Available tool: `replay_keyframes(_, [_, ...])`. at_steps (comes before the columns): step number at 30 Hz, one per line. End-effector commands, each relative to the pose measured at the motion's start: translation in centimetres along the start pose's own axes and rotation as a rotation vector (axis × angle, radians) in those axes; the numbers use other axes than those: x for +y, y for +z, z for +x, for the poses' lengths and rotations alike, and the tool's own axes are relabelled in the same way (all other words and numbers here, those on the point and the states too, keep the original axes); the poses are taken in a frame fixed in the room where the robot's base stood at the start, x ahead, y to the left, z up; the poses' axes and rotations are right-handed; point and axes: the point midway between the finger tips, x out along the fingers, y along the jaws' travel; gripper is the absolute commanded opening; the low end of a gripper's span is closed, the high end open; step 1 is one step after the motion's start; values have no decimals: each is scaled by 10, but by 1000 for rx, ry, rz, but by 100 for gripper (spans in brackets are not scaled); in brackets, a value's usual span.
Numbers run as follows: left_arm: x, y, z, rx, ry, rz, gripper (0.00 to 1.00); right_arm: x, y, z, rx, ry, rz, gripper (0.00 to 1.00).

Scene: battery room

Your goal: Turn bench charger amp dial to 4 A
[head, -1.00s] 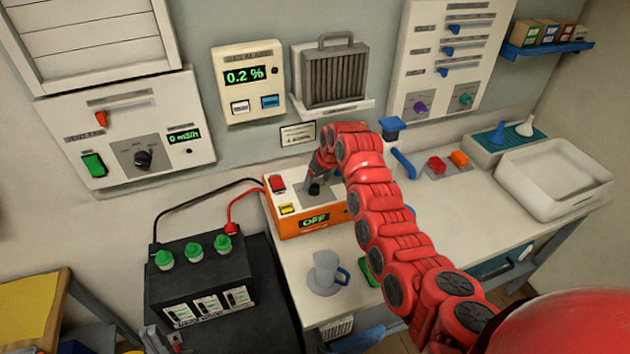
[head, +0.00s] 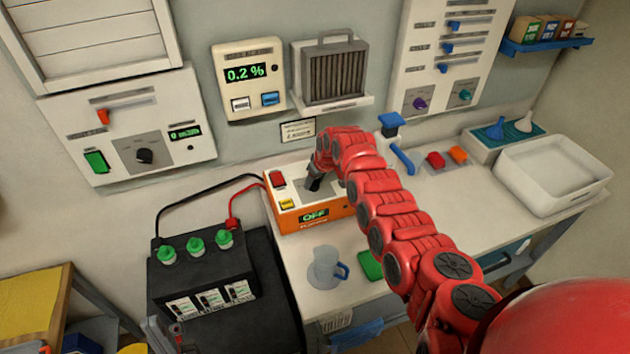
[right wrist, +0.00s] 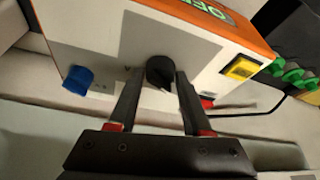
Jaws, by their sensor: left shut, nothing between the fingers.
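The bench charger (head: 313,218) is an orange box with a pale top, on the bench. Its green display reads OFF. In the right wrist view its black round dial (right wrist: 160,73) sits on a grey panel, beside a yellow button (right wrist: 242,68) and a blue knob (right wrist: 78,80). My right gripper (right wrist: 157,78) is open, with one finger on each side of the dial; a narrow gap shows at the left finger. In the head view my right gripper (head: 314,182) points down at the charger and hides the dial. My left gripper (head: 166,336) is partly seen at the bottom left, shut and empty.
A black battery (head: 203,272) with green caps stands left of the bench, wired to the charger by red and black leads. A clear mug (head: 325,268) stands in front of the charger. A wall meter (head: 246,80) reads 0.2 %. A white tray (head: 560,180) is at right.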

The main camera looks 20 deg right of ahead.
Motion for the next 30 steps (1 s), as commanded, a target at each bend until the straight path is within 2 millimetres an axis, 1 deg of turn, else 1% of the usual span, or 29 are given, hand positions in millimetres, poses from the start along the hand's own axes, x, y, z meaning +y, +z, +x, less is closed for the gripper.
replay_keyframes(1, [0, 0, 0, 0, 0, 0, 0, 0, 0, 0, 0, 0, 0, 38])
replay_keyframes(5, [0, 0, 0, 0, 0, 0, 0, 0, 0, 0, 0, 0, 0, 15])
replay_keyframes(6, [0, 0, 0, 0, 0, 0, 0, 0, 0, 0, 0, 0, 0, 8])
replay_keyframes(7, [0, 0, 0, 0, 0, 0, 0, 0, 0, 0, 0, 0, 0, 2])
replay_keyframes(8, [0, 0, 0, 0, 0, 0, 0, 0, 0, 0, 0, 0, 0, 0])
replay_keyframes(16, [0, 0, 0, 0, 0, 0, 0, -1, 0, 1, 0, 8, 19, 0])
replay_keyframes(23, [0, 1, -5, 0, 0, 0, 0, -2, 0, 2, 1, 49, 118, 0])
replay_keyframes(26, [1, 2, -12, 0, 0, 0, 0, -3, 1, 4, 3, 77, 184, 0])
replay_keyframes(30, [1, 5, -29, 0, 0, 0, 0, -3, 0, 6, 5, 121, 290, 0])
